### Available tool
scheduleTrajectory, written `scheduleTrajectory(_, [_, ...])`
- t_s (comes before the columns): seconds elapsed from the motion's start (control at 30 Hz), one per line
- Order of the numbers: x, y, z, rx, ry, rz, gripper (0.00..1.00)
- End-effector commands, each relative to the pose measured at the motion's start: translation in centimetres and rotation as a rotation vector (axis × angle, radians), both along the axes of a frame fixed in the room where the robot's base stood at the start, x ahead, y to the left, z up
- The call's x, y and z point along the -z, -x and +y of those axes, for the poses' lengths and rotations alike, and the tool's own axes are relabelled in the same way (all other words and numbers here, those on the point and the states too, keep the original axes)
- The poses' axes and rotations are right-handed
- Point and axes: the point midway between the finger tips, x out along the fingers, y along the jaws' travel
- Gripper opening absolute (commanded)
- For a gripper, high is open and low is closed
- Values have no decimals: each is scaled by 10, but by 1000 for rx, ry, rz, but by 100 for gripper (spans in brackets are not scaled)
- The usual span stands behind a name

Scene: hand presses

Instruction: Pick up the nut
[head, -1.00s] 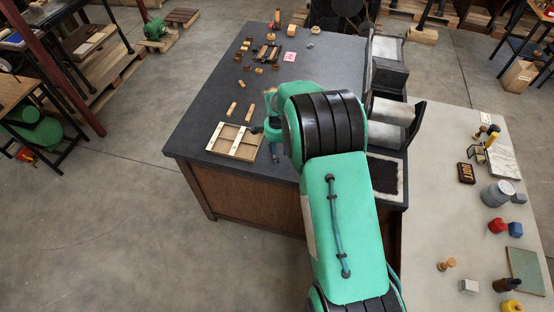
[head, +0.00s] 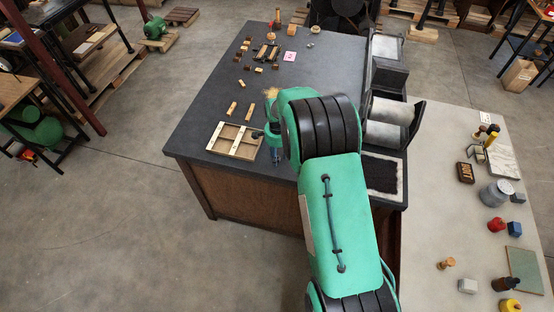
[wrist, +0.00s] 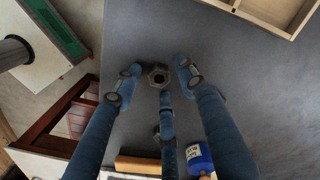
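The nut (wrist: 158,76) is a dark grey hexagonal ring with a dark hole, seen in the wrist view on the dark grey surface. My gripper (wrist: 157,78) has three blue fingers. Two fingertips stand left and right of the nut with gaps, and the third points at its near side, very close to it. The gripper is open. In the head view my gripper (head: 276,150) is low over the near edge of the dark table, just right of the wooden tray. The nut cannot be made out there.
The divided wooden tray (head: 208,146) lies at the table's (head: 330,70) near left; its corner (wrist: 262,18) shows in the wrist view. Small wooden pieces lie behind it. A blue object with a white label (wrist: 198,157) is low in the wrist view. A light side table (head: 425,200) stands right.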

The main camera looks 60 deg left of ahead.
Motion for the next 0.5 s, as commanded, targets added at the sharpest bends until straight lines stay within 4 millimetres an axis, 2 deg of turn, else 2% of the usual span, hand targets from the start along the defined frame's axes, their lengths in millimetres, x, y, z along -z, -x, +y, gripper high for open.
scheduleTrajectory(0.03, [0,0,0,0,0,0,27])
scheduleTrajectory(0.17, [0,0,0,0,0,0,1])
scheduleTrajectory(0.5, [0,0,0,0,0,0,0])
